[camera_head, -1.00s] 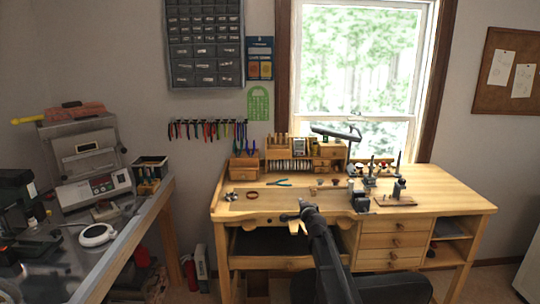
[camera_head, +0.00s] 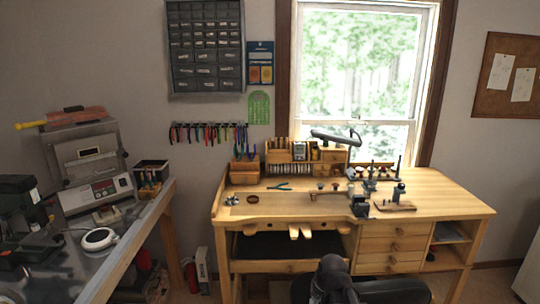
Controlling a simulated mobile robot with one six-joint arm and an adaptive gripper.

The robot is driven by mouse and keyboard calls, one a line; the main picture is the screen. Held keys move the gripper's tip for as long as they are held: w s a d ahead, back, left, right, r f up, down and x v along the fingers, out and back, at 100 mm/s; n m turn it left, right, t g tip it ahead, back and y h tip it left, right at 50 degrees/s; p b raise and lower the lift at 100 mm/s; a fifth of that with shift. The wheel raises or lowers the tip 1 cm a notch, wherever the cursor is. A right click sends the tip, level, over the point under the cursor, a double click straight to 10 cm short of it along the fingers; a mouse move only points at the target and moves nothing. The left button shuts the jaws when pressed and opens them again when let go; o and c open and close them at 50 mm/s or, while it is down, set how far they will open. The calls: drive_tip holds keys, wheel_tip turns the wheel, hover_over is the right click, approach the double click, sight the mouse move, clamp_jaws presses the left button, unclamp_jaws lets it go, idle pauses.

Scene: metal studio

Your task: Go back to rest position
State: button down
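My arm (camera_head: 333,280) shows at the bottom middle, folded low in front of the wooden workbench (camera_head: 465,205). Only a dark rounded part of it is in view. I cannot make out my gripper's fingers in this view. The arm is below the bench's front edge and appears apart from it.
Pliers (camera_head: 280,187) and a small ring-shaped item (camera_head: 253,199) lie on the bench top. A metal table (camera_head: 130,235) with machines is at the left. A red extinguisher (camera_head: 191,275) stands on the floor between them.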

drive_tip(key=s+d+n+g+h, duration=0.1)
drive_tip(key=s+d+g, duration=0.2)
drive_tip(key=s, duration=0.6)
drive_tip(key=shift+s+d+f+h, duration=0.15)
drive_tip(key=shift+s+h, duration=0.05)
drive_tip(key=shift+h, duration=0.1)
